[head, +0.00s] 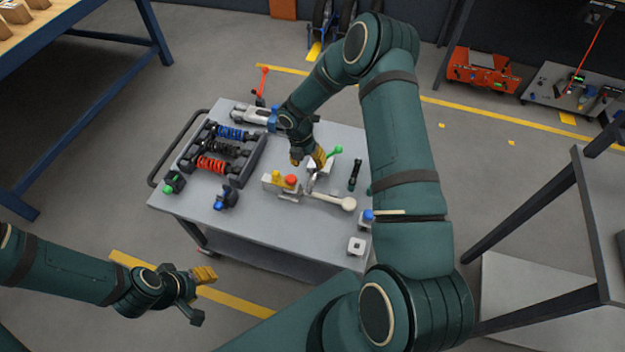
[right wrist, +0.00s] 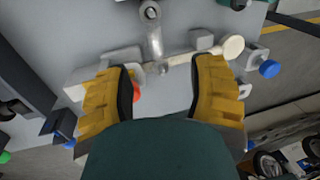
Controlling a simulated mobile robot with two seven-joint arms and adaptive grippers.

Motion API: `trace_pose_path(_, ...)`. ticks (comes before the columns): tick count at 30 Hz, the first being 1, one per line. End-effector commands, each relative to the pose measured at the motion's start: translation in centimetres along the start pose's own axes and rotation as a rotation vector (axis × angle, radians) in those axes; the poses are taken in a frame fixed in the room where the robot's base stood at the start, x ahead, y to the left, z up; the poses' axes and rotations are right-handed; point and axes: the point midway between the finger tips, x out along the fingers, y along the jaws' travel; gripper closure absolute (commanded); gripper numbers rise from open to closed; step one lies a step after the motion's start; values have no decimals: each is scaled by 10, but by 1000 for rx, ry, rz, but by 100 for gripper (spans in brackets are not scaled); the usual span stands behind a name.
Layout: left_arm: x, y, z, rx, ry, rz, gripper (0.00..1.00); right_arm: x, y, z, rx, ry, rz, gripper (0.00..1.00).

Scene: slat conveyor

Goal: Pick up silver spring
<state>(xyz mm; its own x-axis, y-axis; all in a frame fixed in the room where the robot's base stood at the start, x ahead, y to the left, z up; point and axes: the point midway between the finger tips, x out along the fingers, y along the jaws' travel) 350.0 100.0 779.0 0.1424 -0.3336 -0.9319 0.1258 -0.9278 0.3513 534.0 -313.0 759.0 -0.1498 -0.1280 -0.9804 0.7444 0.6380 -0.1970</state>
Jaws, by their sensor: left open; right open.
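I cannot make out a clearly silver spring. A dark tray (head: 243,174) on the left of the cart holds a blue spring (head: 231,133), a dark spring (head: 222,149) and a red-orange spring (head: 212,165). My right gripper (head: 308,159) is open and empty, over the middle of the cart, to the right of the tray. In the right wrist view its yellow fingers (right wrist: 163,75) stand apart above a metal clamp with a pale-knobbed lever (right wrist: 190,57). My left gripper (head: 207,297) is open and empty, off the cart's front left side.
The grey cart top (head: 243,232) has free room at the front. A red knob (head: 291,180), a blue-and-black part (head: 226,197), a green-knobbed part (head: 174,183) and a black cylinder (head: 355,174) stand on it. A metal table (head: 598,200) is at right.

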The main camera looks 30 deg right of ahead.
Motion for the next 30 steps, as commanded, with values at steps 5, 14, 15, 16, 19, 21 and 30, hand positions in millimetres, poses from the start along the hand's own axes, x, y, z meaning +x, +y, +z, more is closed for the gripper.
trace_pose_path(5, 4, -2, 2, 1, -4, 0, 53, 28, 0, 0, 0, 1, -1, 43)
trace_pose_path(14, 6, -2, 3, 2, -7, 1, 53, 45, 2, 0, 1, 1, 1, 43)
trace_pose_path(15, 7, -3, 3, 2, -7, 1, 53, 49, 4, 0, 1, 1, 1, 43)
trace_pose_path(16, 8, -3, 4, 2, -8, 1, 53, 53, 4, 1, 1, 1, 1, 43)
trace_pose_path(19, 11, -4, 5, 3, -10, 1, 53, 69, 7, 2, 1, 2, 0, 43)
trace_pose_path(21, 12, -4, 6, 4, -12, 1, 53, 79, 7, 1, 2, 2, -1, 43)
trace_pose_path(30, 12, -5, 6, 4, -13, 1, 53, 86, 7, 2, 2, 0, 2, 43)
